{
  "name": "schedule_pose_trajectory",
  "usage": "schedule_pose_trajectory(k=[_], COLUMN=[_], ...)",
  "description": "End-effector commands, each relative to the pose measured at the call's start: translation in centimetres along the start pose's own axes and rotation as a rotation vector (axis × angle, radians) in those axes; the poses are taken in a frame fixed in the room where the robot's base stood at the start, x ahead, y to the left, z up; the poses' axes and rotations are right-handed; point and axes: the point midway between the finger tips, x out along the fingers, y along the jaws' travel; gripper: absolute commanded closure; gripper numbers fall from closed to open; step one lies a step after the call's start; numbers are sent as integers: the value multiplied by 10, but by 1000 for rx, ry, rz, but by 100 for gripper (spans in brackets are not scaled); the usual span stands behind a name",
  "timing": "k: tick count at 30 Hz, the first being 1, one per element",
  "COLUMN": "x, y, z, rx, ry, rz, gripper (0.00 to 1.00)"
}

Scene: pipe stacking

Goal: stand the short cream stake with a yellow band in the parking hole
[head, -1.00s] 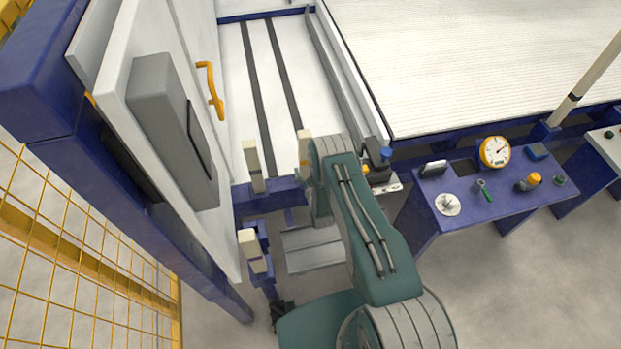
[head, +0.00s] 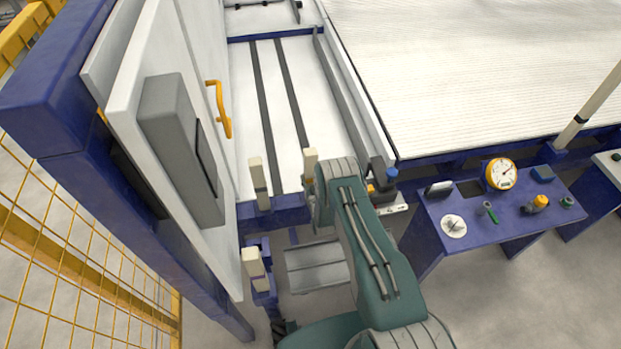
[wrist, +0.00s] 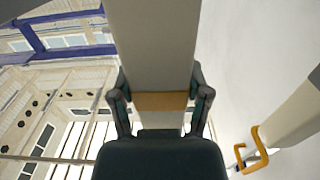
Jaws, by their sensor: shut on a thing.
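The short cream stake with a yellow band (wrist: 160,102) is upright between the fingers of my gripper (wrist: 160,95) in the wrist view, and my gripper is shut on it at the band. In the head view the top of a cream stake (head: 310,158) shows just left of my arm's end, over the blue beam (head: 275,213). The arm hides my fingers and the stake's lower part there. I cannot make out the parking hole or whether the stake's lower end touches anything.
A white door panel with a yellow handle (head: 220,108) closes in the left. A blue bench (head: 480,225) with a gauge (head: 502,173) stands right.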

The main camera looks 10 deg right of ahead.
Motion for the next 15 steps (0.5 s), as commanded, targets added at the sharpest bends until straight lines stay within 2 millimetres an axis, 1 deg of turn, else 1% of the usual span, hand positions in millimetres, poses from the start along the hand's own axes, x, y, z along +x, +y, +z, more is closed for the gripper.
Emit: schedule_pose_trajectory(k=[15], x=[0], y=[0], z=[-33], rx=[0], ry=[3], rz=[0], gripper=[99])
